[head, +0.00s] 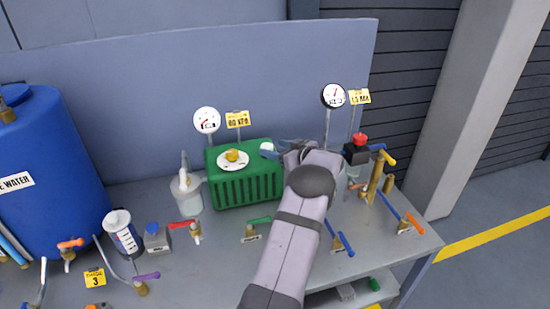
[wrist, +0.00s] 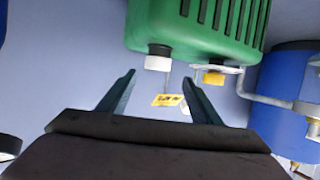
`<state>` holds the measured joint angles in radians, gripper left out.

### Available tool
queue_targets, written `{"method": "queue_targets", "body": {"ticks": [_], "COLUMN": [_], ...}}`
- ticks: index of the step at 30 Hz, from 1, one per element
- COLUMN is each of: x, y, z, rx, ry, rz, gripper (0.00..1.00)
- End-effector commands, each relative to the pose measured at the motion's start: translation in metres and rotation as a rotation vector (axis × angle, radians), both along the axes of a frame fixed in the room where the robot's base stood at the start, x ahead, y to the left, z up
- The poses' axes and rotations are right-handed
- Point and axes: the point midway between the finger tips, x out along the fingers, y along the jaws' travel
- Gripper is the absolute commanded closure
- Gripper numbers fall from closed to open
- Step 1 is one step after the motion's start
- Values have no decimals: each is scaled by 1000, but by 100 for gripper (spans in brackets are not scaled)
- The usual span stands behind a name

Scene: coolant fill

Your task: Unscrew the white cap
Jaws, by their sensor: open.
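The white cap (head: 266,147) sits on top of the green finned box (head: 248,186), at its right end. In the wrist view, which looks upside down, the white cap (wrist: 158,63) is on a short dark neck of the green box (wrist: 195,28). My gripper (head: 279,149) is just right of the cap in the head view. In the wrist view my gripper (wrist: 158,78) is open and empty, with the cap ahead, between the lines of its two fingers. I see no contact with the cap.
A yellow cap (head: 232,155) on a white plate (head: 222,164) is left of the white cap. Two gauges (head: 207,121) (head: 333,96) stand behind. A jar (head: 186,190) and blue tank (head: 50,165) are left; a red-topped block (head: 357,150) and pipes are right.

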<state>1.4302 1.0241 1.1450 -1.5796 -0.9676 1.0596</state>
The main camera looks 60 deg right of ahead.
Motion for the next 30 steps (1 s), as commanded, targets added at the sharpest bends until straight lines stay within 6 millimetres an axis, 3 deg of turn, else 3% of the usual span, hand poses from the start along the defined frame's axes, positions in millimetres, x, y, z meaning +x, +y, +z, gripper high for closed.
{"method": "queue_targets", "body": {"ticks": [9, 21, 30], "x": [22, 6, 2], "y": [13, 23, 24], "z": [-6, -24, -24], "rx": [-83, -146, -152], "ry": [-173, -239, -238], "rz": [-141, -378, -413], "gripper": [41, 41, 41]}}
